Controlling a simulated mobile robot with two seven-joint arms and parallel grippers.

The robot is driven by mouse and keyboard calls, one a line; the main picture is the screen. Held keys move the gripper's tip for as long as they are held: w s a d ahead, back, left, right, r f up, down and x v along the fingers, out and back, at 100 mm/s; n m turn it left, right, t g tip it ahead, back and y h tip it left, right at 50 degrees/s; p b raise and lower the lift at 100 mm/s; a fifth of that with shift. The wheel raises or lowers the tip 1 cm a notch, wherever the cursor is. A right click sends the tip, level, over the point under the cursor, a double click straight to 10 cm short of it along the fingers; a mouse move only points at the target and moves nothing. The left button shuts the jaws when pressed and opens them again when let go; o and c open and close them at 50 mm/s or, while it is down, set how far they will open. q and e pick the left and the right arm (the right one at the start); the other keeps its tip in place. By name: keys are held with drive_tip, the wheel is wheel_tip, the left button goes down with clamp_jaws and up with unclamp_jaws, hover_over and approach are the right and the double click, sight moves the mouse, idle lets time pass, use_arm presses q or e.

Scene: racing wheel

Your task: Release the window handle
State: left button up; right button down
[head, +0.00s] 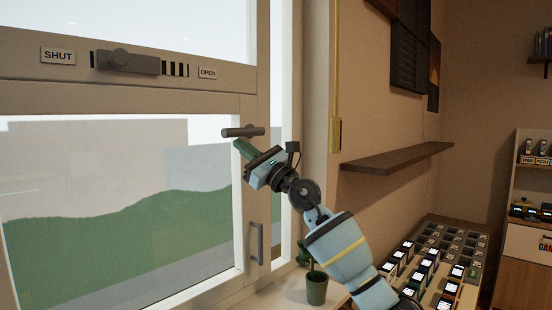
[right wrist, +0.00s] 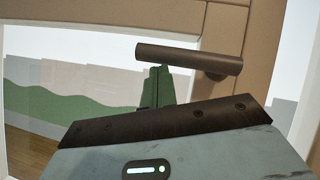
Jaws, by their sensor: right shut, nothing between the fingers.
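The window handle (head: 243,132) is a dark grey horizontal bar on the window frame, at the upper right corner of the lower pane. It also shows in the right wrist view (right wrist: 190,57), where a round mount joins its right part to the frame. My right gripper (head: 239,145) is shut and empty, with its green fingers just below the bar's left part. In the right wrist view the fingertips (right wrist: 158,72) come close under the bar; I cannot tell whether they touch it. My left gripper is not in view.
A slider (head: 128,62) sits between SHUT and OPEN labels on the upper rail. A vertical grey handle (head: 255,243) is lower on the frame. A potted plant (head: 316,288) stands on the sill below my right arm. A wooden shelf (head: 395,160) juts out on the right wall.

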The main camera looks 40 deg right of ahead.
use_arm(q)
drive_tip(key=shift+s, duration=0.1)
use_arm(e)
drive_tip(key=shift+s+r, duration=0.1)
drive_tip(key=shift+r, duration=0.1)
